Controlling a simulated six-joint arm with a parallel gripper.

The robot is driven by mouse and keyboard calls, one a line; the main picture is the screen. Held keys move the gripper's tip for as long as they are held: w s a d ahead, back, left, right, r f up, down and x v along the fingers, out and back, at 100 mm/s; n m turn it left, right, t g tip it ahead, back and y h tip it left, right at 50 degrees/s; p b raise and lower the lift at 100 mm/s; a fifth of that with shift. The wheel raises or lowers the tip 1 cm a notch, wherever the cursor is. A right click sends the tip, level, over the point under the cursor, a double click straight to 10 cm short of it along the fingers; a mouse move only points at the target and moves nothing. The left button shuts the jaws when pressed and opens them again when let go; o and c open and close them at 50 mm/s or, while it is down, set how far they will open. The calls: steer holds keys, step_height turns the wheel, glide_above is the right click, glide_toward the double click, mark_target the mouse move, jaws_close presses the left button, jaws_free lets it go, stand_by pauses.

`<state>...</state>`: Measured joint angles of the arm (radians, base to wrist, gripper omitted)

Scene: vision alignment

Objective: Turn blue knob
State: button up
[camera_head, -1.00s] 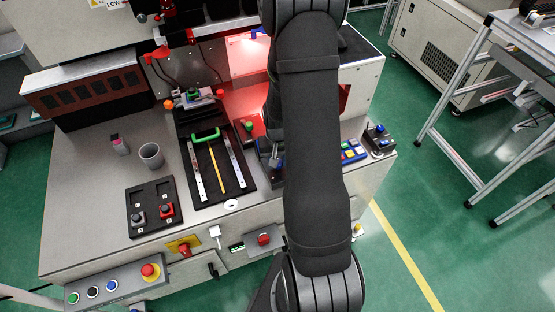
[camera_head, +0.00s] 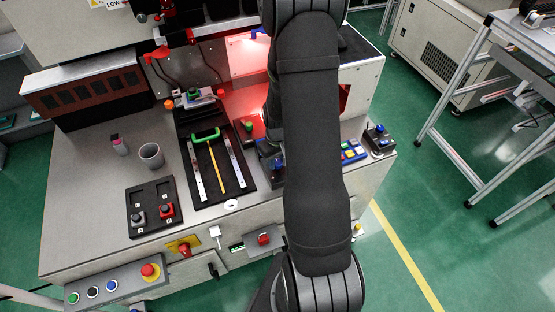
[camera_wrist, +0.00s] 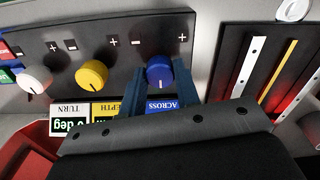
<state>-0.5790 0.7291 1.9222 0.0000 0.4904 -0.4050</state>
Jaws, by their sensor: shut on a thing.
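In the head view my arm hides the knob, and only a small part of my wrist end shows left of the arm.
A yellow knob (camera_wrist: 91,74) and a white knob (camera_wrist: 34,79) sit left of the blue one on the same panel. A black fixture with metal rails (camera_head: 191,165) lies beside it. A grey cup (camera_head: 151,156) and a black tray (camera_head: 146,190) stand further left.

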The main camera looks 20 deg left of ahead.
steer(key=o, duration=1)
steer(key=shift+c, duration=0.2)
steer(key=shift+r, duration=0.1)
step_height(320, 180, up, 17)
steer(key=shift+r, duration=0.15)
step_height(320, 180, down, 18)
steer(key=shift+r, duration=0.25)
stand_by(0.6)
